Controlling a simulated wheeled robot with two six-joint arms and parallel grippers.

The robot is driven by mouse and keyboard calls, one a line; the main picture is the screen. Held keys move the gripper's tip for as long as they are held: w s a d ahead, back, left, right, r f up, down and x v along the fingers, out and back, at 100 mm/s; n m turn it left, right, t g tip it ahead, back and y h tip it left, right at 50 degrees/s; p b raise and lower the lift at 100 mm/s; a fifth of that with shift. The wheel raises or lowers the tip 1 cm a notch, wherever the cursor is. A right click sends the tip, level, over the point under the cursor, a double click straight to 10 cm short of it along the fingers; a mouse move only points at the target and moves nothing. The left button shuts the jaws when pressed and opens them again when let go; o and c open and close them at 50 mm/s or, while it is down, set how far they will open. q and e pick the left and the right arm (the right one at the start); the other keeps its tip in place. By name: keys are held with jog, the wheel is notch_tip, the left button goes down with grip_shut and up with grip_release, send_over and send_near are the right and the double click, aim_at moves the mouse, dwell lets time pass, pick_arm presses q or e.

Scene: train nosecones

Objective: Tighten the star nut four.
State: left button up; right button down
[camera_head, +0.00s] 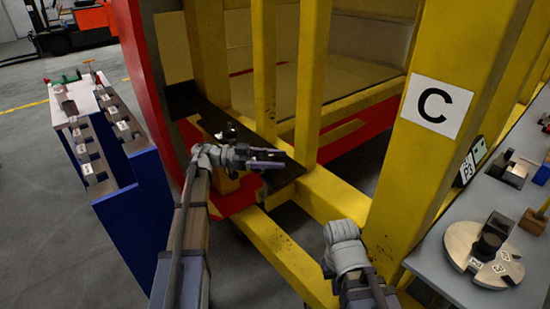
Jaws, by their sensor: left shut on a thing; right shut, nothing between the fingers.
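A dark flat plate (205,105) is fixed at the red and yellow frame. A small black fitting (228,133) stands on it; I cannot make out whether it is a star nut, and no number on it is readable. My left gripper (268,158) is over the plate, just in front and to the right of this fitting. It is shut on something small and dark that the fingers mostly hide. My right gripper (342,232) is low in front of the yellow beams, away from the plate. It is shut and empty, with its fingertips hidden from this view.
A yellow post (440,130) with a "C" sign rises at the right. A grey bench (450,262) holds a round metal disc (462,238) and small parts. At the left, a blue stand (130,220) carries labelled parts. Yellow beams (280,255) cross below my grippers.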

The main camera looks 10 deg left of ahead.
pick_arm(q)
jog(key=shift+s+m+g, duration=0.2)
jog(key=shift+m+g, duration=0.9)
jog(key=shift+g, duration=0.7)
jog(key=shift+s+d+g, duration=0.1)
jog(key=shift+s+g, duration=0.05)
jog(key=shift+g, duration=0.15)
jog(key=o, duration=1.4)
